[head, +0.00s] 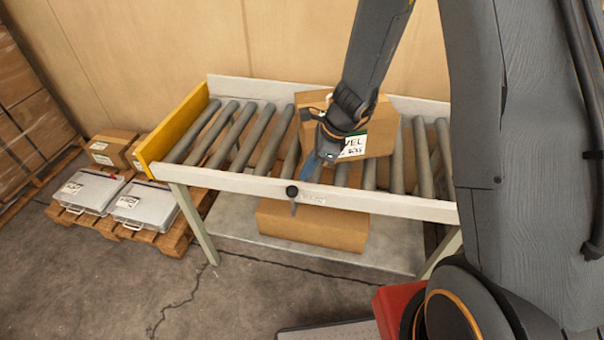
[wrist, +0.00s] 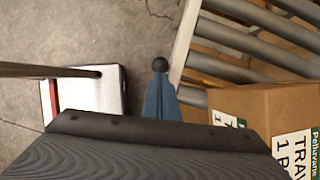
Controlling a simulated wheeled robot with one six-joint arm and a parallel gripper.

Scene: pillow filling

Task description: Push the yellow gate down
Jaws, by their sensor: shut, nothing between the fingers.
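The yellow gate (head: 178,125) stands upright across the left end of the roller conveyor (head: 240,183), rising above the rollers. A black round knob (head: 292,191) with a short grey lever is at the conveyor's front rail; the knob also shows in the wrist view (wrist: 160,64). My gripper (head: 308,168) points down over the front rail, well to the right of the gate. Its blue fingers (wrist: 160,98) are closed together and empty, with the tips at or very close to the knob. I cannot tell whether they touch it.
A cardboard box (head: 372,130) sits on the rollers just behind my gripper. Another box (head: 312,227) lies on the shelf below. Left of the conveyor, a pallet (head: 170,238) carries silver cases (head: 140,205) and small cartons (head: 112,148). The rollers next to the gate are clear.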

